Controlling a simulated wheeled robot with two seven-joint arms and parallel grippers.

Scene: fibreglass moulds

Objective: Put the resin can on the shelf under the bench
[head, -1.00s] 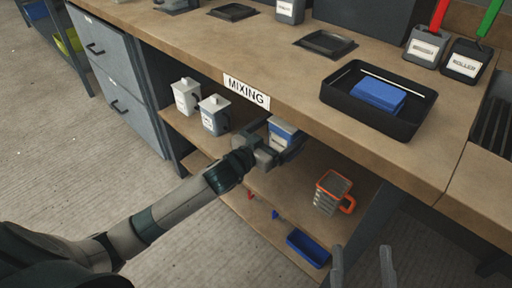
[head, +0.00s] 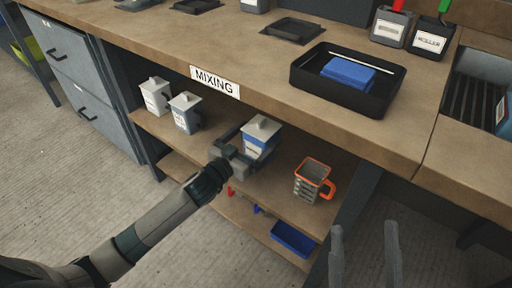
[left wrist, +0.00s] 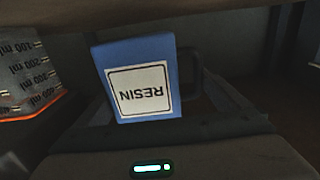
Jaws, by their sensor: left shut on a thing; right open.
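The resin can (head: 258,140) is blue and white with a pale lid. It is upright under the bench's front edge, just above or on the upper shelf (head: 282,190); I cannot tell whether it touches. My left gripper (head: 247,152) is shut on it. In the left wrist view the can (left wrist: 146,75) shows its RESIN label upside down, with a dark handle at its side. My right gripper (head: 365,250) is open and empty at the lower right, in front of the bench.
Two white-lidded cans (head: 155,96) (head: 185,112) stand left on the upper shelf. An orange-rimmed measuring jug (head: 311,180) stands to the right; it also shows in the left wrist view (left wrist: 25,75). A blue bin (head: 294,239) is on the lower shelf. The bench edge (head: 330,125) overhangs.

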